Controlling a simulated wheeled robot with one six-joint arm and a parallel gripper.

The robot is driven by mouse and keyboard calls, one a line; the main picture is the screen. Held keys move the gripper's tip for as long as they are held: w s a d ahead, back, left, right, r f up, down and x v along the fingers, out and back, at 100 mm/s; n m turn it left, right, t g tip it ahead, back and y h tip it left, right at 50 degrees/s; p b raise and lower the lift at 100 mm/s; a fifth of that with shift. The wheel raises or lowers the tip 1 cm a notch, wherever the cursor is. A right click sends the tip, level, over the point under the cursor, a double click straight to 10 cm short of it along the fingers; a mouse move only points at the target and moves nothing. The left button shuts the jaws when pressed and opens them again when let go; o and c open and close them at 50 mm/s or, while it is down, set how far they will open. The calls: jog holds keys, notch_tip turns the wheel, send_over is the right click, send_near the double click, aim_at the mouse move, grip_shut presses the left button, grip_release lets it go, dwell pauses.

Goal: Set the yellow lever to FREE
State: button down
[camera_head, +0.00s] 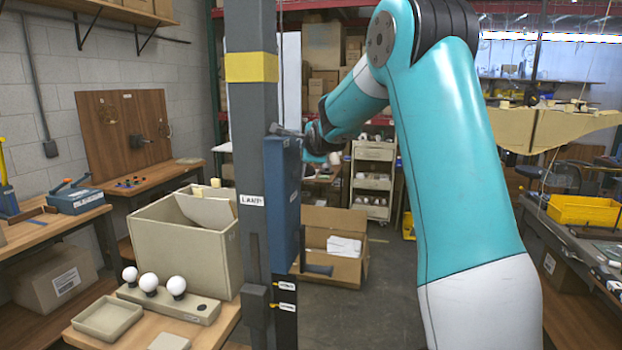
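A dark grey post (250,130) with a yellow band stands in front of me, with a blue housing (284,200) on its right side. Low on the post are two small labels, an upper one (287,286) and a lower one (287,307), with small yellow bits at their left ends. Their writing is too small to read, and I cannot tell which yellow bit is the lever. My gripper (312,133) is at the end of my teal arm, close to the housing's top right. Its fingers are too small and partly hidden to read. A grey bar (288,130) lies at the housing's top.
A bench at lower left holds a beige bin (185,245), a base with white bulbs (170,300) and a shallow tray (107,318). An open cardboard box (333,245) stands behind the post. A yellow bin (583,211) is at right. Some floor is clear behind the post.

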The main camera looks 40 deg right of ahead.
jog(key=shift+w+d+b, duration=0.1)
jog(key=shift+d+b, duration=0.2)
jog(key=shift+b, duration=0.05)
jog(key=shift+d, duration=0.1)
dwell(0.4)
jog(key=s+a+r+b, duration=0.4)
jog(key=s+r, duration=0.4)
jog(key=s, duration=0.2)
jog(key=shift+s+a+r+b, duration=0.15)
jog(key=shift+a+b, duration=0.15)
jog(key=shift+a, duration=0.05)
